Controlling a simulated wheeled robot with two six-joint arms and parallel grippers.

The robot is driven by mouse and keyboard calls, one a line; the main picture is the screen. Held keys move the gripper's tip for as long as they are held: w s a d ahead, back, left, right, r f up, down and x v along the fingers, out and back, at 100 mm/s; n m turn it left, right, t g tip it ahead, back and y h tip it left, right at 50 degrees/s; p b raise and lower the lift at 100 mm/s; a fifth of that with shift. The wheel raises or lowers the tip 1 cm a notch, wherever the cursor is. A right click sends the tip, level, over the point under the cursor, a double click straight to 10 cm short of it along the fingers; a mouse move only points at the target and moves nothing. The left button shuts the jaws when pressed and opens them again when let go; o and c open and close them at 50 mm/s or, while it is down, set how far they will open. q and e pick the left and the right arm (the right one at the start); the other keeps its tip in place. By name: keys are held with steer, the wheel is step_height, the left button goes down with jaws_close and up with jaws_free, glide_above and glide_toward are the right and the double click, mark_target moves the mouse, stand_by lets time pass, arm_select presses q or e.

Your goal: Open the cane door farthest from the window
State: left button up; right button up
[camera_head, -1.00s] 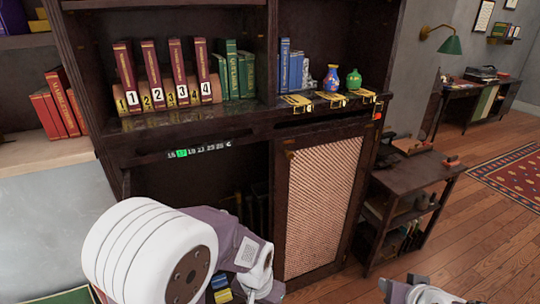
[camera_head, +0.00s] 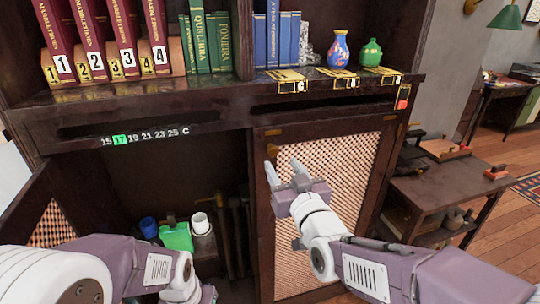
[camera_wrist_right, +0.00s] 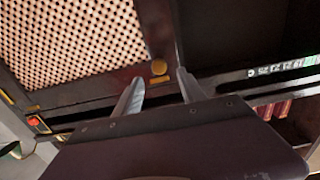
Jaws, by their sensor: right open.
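The right cane door (camera_head: 345,165) of the dark cabinet looks shut; its woven panel also fills the upper left of the right wrist view (camera_wrist_right: 70,40). A round brass knob (camera_wrist_right: 159,67) sits near the door's edge. My right gripper (camera_head: 283,167) is open and empty in front of the door's upper left part. In the right wrist view its fingertips (camera_wrist_right: 160,82) lie either side of the knob, with no clear contact. The left cane door (camera_head: 52,228) stands swung open. My left gripper (camera_head: 195,290) is low at the left, mostly cut off.
The open compartment holds a green container (camera_head: 176,237), a white cup (camera_head: 200,223) and a blue cup (camera_head: 149,227). Above are numbered books (camera_head: 125,40), a blue vase (camera_head: 339,50) and a green vase (camera_head: 370,53). A low side table (camera_head: 435,190) stands close at the right.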

mark_target(274, 153)
steer(key=x, duration=0.7)
steer(key=shift+d+f, duration=0.1)
steer(key=shift+f, duration=0.05)
steer(key=shift+s, duration=0.1)
steer(key=shift+c, duration=0.3)
jaws_close()
stand_by(0.7)
